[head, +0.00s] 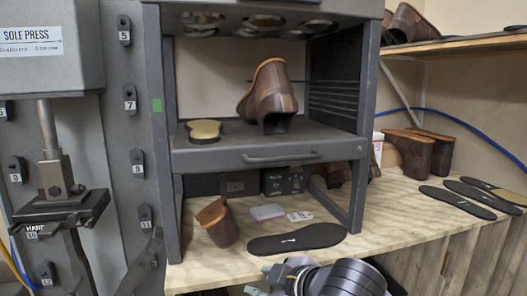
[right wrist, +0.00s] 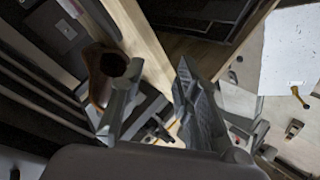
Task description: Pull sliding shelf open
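The sliding shelf (head: 210,160) is a grey drawer-like tray in the dark metal frame, with a bar handle (head: 282,158) on its front. It appears pushed in, its front about level with the frame posts. A brown boot (head: 270,98) and a sole with a yellowish top (head: 204,130) rest on it. My right gripper (head: 268,277) is at the bottom edge of the head view, below and apart from the handle. In the right wrist view its fingers (right wrist: 157,68) are spread with nothing gripped. My left gripper is not in view.
More boots (head: 410,150) and soles (head: 457,202) are at right. The sole press (head: 52,50) stands at left.

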